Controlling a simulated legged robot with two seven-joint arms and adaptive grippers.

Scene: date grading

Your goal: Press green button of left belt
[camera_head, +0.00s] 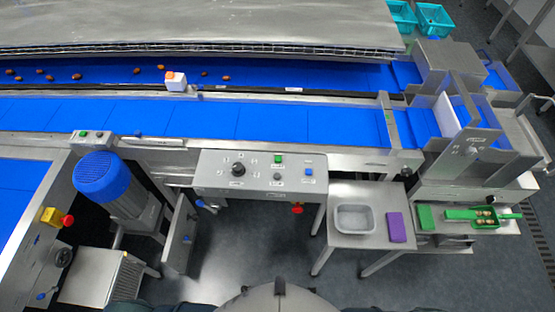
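A small control box (91,136) sits at the corner between the left belt (18,180) and the long blue belt (240,121). It bears a small green button (83,134) and another small button beside it. A larger steel control panel (215,178) stands at the center front of the long belt. It has a green square button (278,158), a black knob (238,169) and a blue button (308,171). Neither of my grippers is in view.
A blue-capped motor (101,178) stands below the small control box. A yellow box with a red button (67,220) is at the lower left. A side table (345,241) holds a grey tray (355,206) and a purple block (396,227). Brown dates lie on the rear belt.

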